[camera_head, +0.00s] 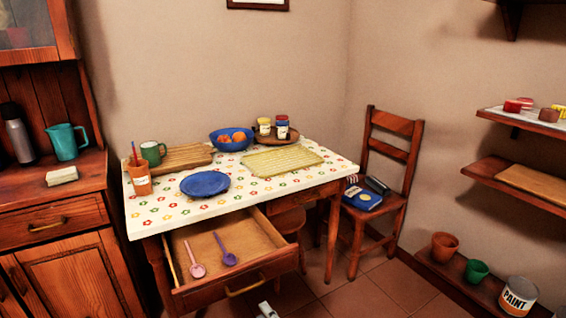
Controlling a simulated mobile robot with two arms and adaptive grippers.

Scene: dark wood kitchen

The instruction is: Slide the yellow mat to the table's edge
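The yellow mat (283,161) is a ribbed rectangle lying flat on the right part of the table (240,200). The table has a white top with a flower pattern. The mat's right end is close to the table's right edge, with a strip of tabletop between its near side and the front edge. Nothing lies on the mat.
A blue plate (204,183) lies left of the mat. A blue fruit bowl (231,140) and a round wooden tray with jars (264,138) stand behind. The drawer (235,285) is pulled open, with two spoons inside. A chair (385,190) stands right of the table.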

